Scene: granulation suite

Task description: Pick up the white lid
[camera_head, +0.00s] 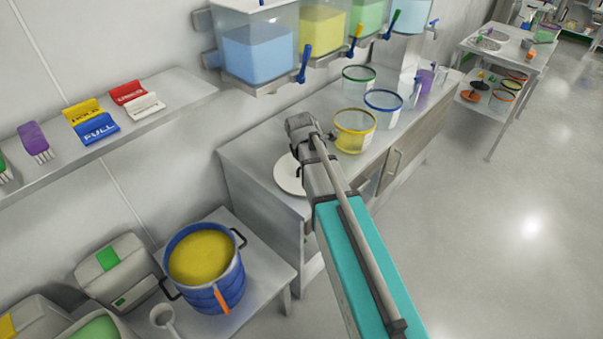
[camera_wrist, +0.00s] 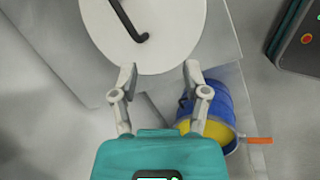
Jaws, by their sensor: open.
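The white lid (camera_head: 287,178) is a flat round disc lying on the grey counter, partly hidden behind my arm in the head view. In the wrist view the lid (camera_wrist: 175,45) fills the top middle and shows a bent black handle (camera_wrist: 127,22) across its upper part. My gripper (camera_wrist: 160,72) is open and empty. Its two fingertips are spread at the lid's lower edge in that view, with the handle farther up. I cannot tell whether the fingertips touch the lid. The fingers are not clearly seen in the head view.
Yellow-, blue- and green-rimmed clear tubs (camera_head: 354,131) stand on the counter (camera_head: 262,142) right of my arm. Coloured dispensers (camera_head: 258,50) hang above it. A blue pot with yellow contents (camera_head: 217,295) stands on a lower bench. The floor at right is clear.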

